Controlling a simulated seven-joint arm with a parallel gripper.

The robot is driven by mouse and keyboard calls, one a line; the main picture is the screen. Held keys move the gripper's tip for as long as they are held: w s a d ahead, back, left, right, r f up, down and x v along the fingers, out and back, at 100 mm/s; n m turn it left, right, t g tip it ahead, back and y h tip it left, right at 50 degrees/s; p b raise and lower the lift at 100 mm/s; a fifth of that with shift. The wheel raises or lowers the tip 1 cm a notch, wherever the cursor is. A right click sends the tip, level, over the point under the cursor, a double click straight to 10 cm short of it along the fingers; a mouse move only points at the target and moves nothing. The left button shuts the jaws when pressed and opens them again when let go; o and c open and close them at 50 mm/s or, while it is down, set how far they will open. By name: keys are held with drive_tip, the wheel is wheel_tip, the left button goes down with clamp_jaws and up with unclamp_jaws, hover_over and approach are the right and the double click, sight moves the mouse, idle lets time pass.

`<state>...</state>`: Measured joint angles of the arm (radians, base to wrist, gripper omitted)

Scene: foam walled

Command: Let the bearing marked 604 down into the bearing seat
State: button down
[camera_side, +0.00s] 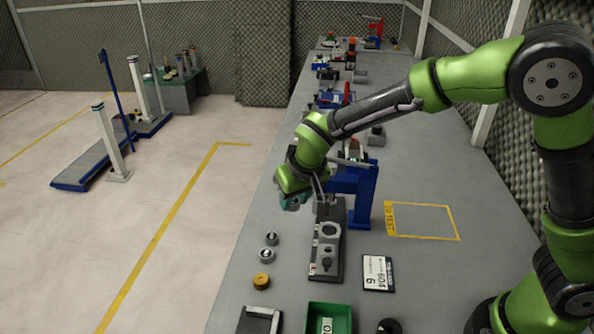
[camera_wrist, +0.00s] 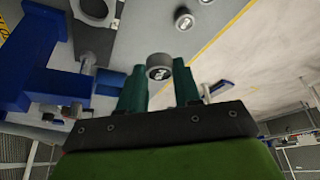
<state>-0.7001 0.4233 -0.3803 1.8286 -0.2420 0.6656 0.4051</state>
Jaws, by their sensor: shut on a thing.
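My gripper (camera_wrist: 159,72) is shut on a small grey bearing (camera_wrist: 159,65), held between its two teal fingertips in the wrist view. The bearing's face carries a marking too small to read. In the side view my gripper (camera_side: 291,203) hangs above the bench, left of the dark fixture plate (camera_side: 322,268); I cannot make out the held bearing there. The bearing seat appears to be the round grey ring (camera_side: 329,231) on that plate. A ring-shaped part (camera_wrist: 95,10) also shows at the upper left of the wrist view. The bearing is apart from it.
Two grey bearings (camera_side: 271,239) (camera_side: 266,256) and a yellow round part (camera_side: 261,282) lie left of the plate. A blue press frame (camera_side: 360,195) stands close behind it. A card reading 604 (camera_side: 377,273) and a green bin (camera_side: 328,306) are near. The yellow-outlined area (camera_side: 424,220) is clear.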

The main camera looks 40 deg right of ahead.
wheel_tip(320, 180, up, 14)
drive_tip(key=shift+f, duration=0.2)
idle(1.1)
drive_tip(key=shift+f, duration=0.1)
drive_tip(key=m+h, duration=0.2)
drive_tip(key=m, duration=0.3)
approach(295, 203)
drive_tip(key=s+d+f, duration=0.1)
drive_tip(key=d+f, duration=0.6)
drive_tip(key=d, duration=0.1)
drive_tip(key=shift+s+f+m+g+h, duration=0.25)
drive_tip(key=shift+f+m+g, duration=0.25)
drive_tip(key=shift+m, duration=0.5)
drive_tip(key=shift+f, duration=2.85)
